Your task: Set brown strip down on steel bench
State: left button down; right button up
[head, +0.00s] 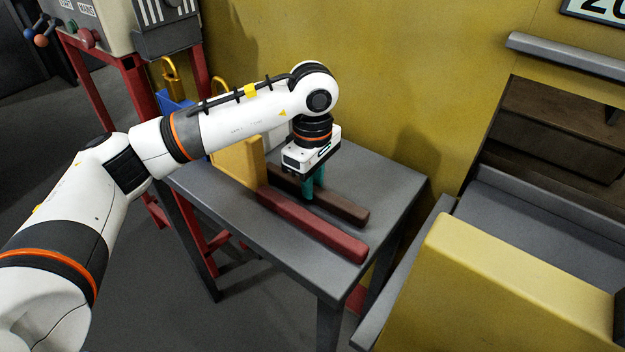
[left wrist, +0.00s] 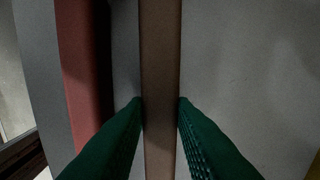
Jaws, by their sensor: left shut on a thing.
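The brown strip (head: 345,207) is a long dark bar at the steel bench (head: 390,185), lying along the far side of a red strip (head: 315,227) and roughly parallel to it. My left gripper (head: 313,190) points down with its green fingers shut on the brown strip. In the left wrist view the brown strip (left wrist: 161,60) runs between the two green fingertips (left wrist: 161,104), with the red strip (left wrist: 84,70) to its left and a gap between them. I cannot tell whether the brown strip touches the bench top. My right gripper is not in view.
A yellow block (head: 238,160) stands at the bench's left end, by the strips' far ends. A yellow wall (head: 380,70) rises behind the bench. A yellow-sided unit (head: 500,285) stands at the right. The bench's front left top (head: 240,218) is clear.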

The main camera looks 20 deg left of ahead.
pick_arm(q)
jog(key=shift+f, duration=0.25)
jog(key=c, duration=1.1)
grip_release()
jog(key=shift+c, duration=0.2)
notch_tip(320, 180, up, 12)
jog(key=shift+b, duration=0.35)
